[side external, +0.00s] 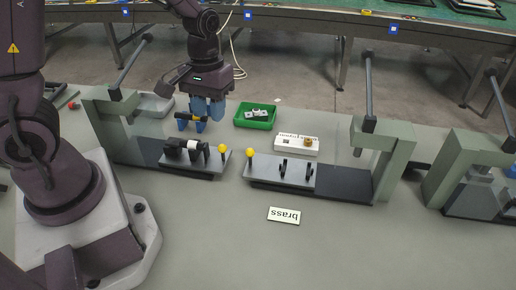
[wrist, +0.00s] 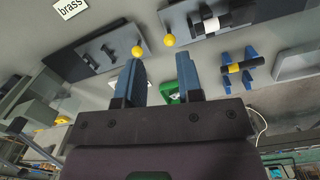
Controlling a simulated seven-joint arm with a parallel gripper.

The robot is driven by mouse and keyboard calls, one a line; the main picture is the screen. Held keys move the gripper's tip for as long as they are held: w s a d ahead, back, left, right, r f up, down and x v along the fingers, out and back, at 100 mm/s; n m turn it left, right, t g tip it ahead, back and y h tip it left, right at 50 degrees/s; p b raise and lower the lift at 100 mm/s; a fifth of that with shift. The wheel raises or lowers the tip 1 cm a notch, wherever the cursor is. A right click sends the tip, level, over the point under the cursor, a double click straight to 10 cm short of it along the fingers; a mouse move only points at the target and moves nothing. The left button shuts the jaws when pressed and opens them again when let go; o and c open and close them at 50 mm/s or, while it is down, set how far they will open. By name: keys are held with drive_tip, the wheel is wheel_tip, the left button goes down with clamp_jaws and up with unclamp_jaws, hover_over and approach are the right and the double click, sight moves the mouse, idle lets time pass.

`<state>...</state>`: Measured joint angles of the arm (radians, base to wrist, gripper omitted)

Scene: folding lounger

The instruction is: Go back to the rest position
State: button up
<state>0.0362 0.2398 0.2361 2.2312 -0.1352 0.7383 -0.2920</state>
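My gripper (side external: 208,114) hangs above the back of the grey table, fingers pointing down, left of the green bin (side external: 244,121). In the wrist view, its two blue fingers (wrist: 160,72) stand apart with nothing held between them. A black rod with a white band (side external: 187,149) lies on the left fixture plate (side external: 205,168); it also shows in the wrist view (wrist: 210,24). A black and yellow rod (side external: 190,117) rests across blue supports (side external: 182,125), apart from the gripper in the wrist view (wrist: 240,67).
A right fixture plate (side external: 262,170) carries upright black pegs. Tall grey-green frames with levers (side external: 371,95) stand on both sides. The front table around the "brass" label (side external: 284,215) is clear.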

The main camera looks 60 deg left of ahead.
drive_tip(key=s+d+r+m+t, duration=0.2)
drive_tip(key=s+r+m+t, duration=0.1)
drive_tip(key=r, duration=0.5)
drive_tip(key=s+d+r+m+t, duration=0.2)
drive_tip(key=s+r+m+t, duration=0.1)
drive_tip(key=s+r, duration=0.3)
wheel_tip(320, 180, up, 2)
drive_tip(key=shift+s+d+r+m+y, duration=0.15)
drive_tip(key=shift+s+d+m+y, duration=0.15)
drive_tip(key=shift+d+m, duration=0.1)
